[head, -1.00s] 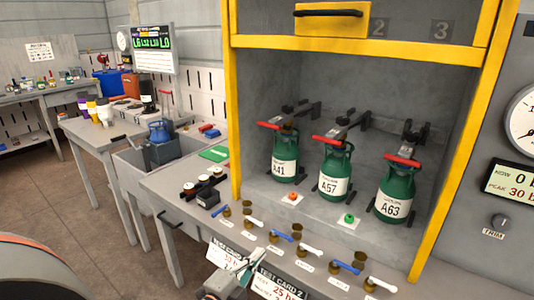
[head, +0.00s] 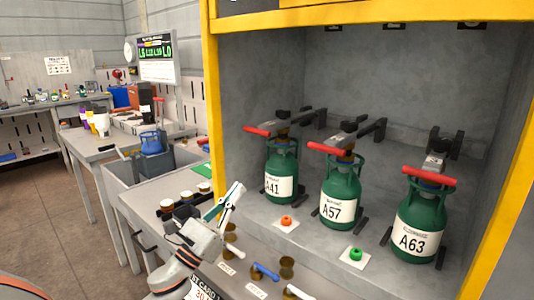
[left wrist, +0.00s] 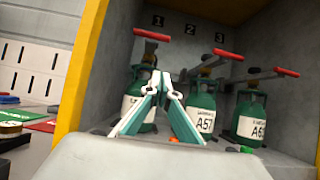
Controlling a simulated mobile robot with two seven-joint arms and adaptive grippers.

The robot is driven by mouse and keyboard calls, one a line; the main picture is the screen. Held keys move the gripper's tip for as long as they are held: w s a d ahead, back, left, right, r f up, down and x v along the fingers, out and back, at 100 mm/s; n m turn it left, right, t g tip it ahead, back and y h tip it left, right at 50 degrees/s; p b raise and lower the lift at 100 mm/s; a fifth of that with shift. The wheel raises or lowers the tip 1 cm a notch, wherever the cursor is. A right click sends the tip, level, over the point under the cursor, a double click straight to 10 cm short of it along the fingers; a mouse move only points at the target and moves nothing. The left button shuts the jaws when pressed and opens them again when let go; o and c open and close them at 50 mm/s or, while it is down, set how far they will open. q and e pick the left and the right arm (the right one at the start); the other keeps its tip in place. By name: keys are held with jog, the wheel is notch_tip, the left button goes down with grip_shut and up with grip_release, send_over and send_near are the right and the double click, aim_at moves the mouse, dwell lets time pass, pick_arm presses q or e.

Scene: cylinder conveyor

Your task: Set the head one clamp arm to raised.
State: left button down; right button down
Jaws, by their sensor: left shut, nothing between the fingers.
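The head one clamp arm (head: 298,118) lies roughly level over the top of green cylinder A41 (head: 281,172), at the left of the yellow-framed bay. Its red handle (head: 268,130) sticks out at the front. In the left wrist view the red handle (left wrist: 152,35) is above and slightly left of the fingertips. My left gripper (head: 237,189) is shut and empty, in front of the bay's left post and lower than the handle, apart from it. In the left wrist view its fingers (left wrist: 160,78) partly cover cylinder A41 (left wrist: 136,108). My right gripper is out of view.
Cylinders A57 (head: 340,195) and A63 (head: 420,222) stand to the right under similar red-handled arms. An orange button (head: 286,221) and a green button (head: 355,254) sit before them. The yellow post (head: 213,110) borders the bay. Small valves (head: 264,271) line the front ledge.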

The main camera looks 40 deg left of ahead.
pick_arm(q)
jog(key=shift+s+r, duration=0.1)
jog(key=shift+r, duration=0.05)
jog(key=s+r+p+x, duration=0.1)
jog(key=r+p+x, duration=0.1)
jog(key=x, duration=1)
jog(key=shift+w+r+p, duration=0.15)
jog(key=shift+r+p, duration=0.1)
jog(key=shift+p, duration=0.65)
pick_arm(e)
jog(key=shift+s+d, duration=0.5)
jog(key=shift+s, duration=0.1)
